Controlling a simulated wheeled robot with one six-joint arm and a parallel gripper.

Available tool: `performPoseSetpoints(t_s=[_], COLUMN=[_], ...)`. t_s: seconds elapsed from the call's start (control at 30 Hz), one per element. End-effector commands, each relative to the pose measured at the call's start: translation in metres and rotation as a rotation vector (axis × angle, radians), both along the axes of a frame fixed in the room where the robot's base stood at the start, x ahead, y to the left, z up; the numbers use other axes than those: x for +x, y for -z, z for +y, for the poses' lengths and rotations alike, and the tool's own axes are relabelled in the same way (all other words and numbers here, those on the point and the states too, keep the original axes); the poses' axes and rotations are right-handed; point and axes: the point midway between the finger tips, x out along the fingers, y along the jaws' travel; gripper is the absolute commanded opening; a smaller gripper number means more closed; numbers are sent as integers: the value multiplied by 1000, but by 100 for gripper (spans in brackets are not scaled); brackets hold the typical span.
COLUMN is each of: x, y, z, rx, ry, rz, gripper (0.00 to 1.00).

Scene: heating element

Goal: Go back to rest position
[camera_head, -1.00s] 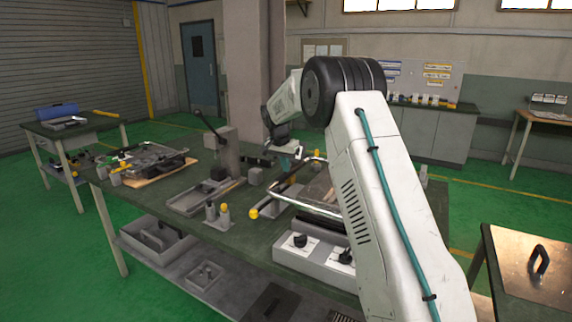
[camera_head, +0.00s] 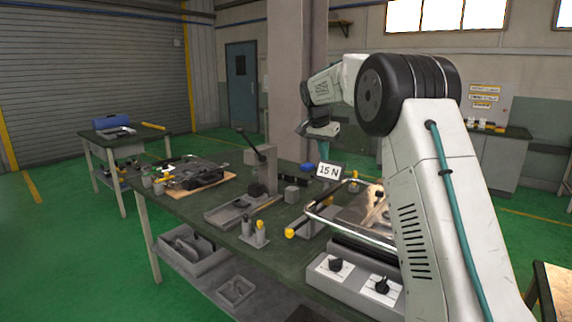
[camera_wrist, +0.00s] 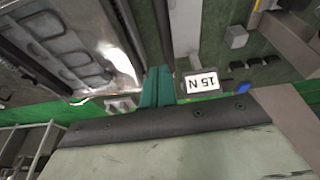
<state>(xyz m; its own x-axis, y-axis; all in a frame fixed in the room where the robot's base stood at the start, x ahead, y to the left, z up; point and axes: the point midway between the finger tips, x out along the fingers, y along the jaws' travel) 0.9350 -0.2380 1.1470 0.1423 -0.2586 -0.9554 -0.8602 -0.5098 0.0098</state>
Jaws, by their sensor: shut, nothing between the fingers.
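My gripper (camera_head: 323,152) hangs above the workbench (camera_head: 185,208) in the head view, beyond the appliance and clear of the bench top. Its teal fingers (camera_wrist: 157,86) are together and empty in the wrist view. A shiny bent metal tube (camera_head: 350,229) with a yellow end lies at the grey appliance (camera_head: 340,283) with black knobs. My arm hides the appliance's right side.
A lever press (camera_head: 262,170) stands mid-bench, with small yellow-topped parts (camera_head: 260,232) in front. A tray of tools (camera_head: 190,176) lies at the left end. A second table (camera_head: 125,137) stands behind left. Green floor is open at left.

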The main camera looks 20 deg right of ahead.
Motion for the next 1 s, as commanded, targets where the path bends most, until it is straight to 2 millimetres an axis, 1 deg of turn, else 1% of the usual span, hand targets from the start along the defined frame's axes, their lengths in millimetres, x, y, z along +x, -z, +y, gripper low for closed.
performPoseSetpoints(t_s=[0.17, 0.27, 0.37, 0.4, 0.47, 0.5, 0.57, 0.6, 0.67, 0.7, 0.77, 0.8, 0.87, 0.9, 0.97, 1.0], x=[0, -1, -17, -30, -51, -65, -87, -102, -126, -144, -173, -193, -225, -246, -278, -299], y=[-1, 2, 31, 38, 42, 42, 41, 40, 37, 34, 30, 28, 25, 24, 24, 24], z=[0, 1, 8, 13, 23, 31, 43, 51, 63, 72, 86, 95, 110, 118, 132, 140], rx=[-2, -5, 16, 28, 45, 55, 70, 78, 91, 100, 113, 121, 132, 139, 148, 154], ry=[-14, -75, -161, -201, -263, -303, -358, -394, -447, -483, -539, -578, -635, -671, -723, -756], rz=[4, 24, 104, 137, 174, 195, 220, 235, 254, 265, 279, 290, 299, 304, 311, 312], gripper=[0, 0, 0, 0, 0, 0, 0, 0, 0, 0, 0, 0, 0, 0, 0, 0])
